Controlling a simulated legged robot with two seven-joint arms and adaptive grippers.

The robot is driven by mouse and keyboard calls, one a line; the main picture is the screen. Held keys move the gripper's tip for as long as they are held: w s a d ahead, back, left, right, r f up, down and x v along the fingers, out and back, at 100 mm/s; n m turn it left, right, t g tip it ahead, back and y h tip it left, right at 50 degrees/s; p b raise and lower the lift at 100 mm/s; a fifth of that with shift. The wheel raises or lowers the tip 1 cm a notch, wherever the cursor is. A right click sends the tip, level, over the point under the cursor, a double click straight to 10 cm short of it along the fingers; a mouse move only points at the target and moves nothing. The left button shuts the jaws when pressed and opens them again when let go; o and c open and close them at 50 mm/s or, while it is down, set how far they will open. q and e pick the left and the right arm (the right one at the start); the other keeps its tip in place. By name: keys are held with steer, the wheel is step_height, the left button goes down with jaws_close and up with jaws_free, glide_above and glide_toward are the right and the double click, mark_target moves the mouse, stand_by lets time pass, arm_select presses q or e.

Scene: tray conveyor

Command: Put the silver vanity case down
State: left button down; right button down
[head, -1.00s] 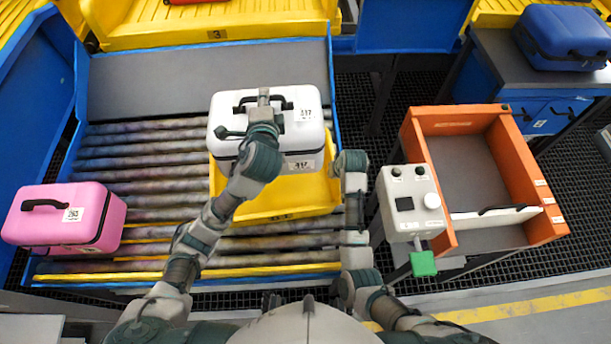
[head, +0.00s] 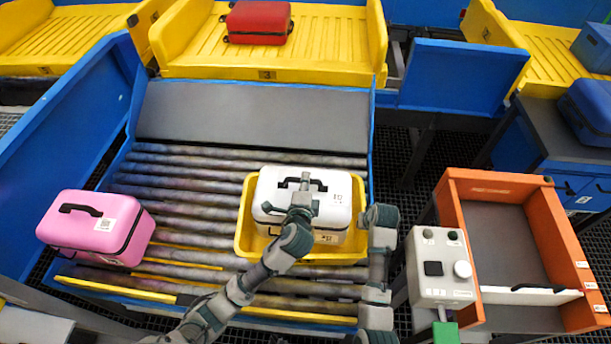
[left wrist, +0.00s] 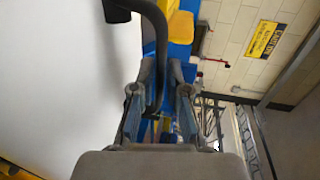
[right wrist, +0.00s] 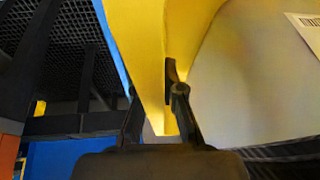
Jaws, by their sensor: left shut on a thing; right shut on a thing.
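The silver vanity case (head: 335,203), whitish with a black handle, is upright inside the yellow tray (head: 243,240) on the rollers. Whether its base touches the tray floor is hidden. My left gripper (head: 303,187) is shut on the case's handle from above. In the left wrist view the dark handle (left wrist: 152,22) runs between the fingers, beside the pale case side (left wrist: 60,80). My right gripper (head: 378,214) is at the tray's right side. In the right wrist view it is shut on the yellow tray wall (right wrist: 145,50), with the case close by.
A pink case (head: 85,235) lies on the rollers at left. A red case (head: 258,22) lies in a yellow tray at the back. A control box (head: 440,270) and an orange-framed bin (head: 455,215) stand at right. A blue case (head: 590,105) rests on the far-right counter.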

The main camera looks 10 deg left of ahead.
arm_select(q)
steer(key=shift+f, duration=0.9)
steer(key=c, duration=1.2)
jaws_free()
steer(key=shift+f, duration=0.15)
arm_select(e)
steer(key=shift+d, duration=0.1)
arm_select(q)
steer(key=v, duration=1.2)
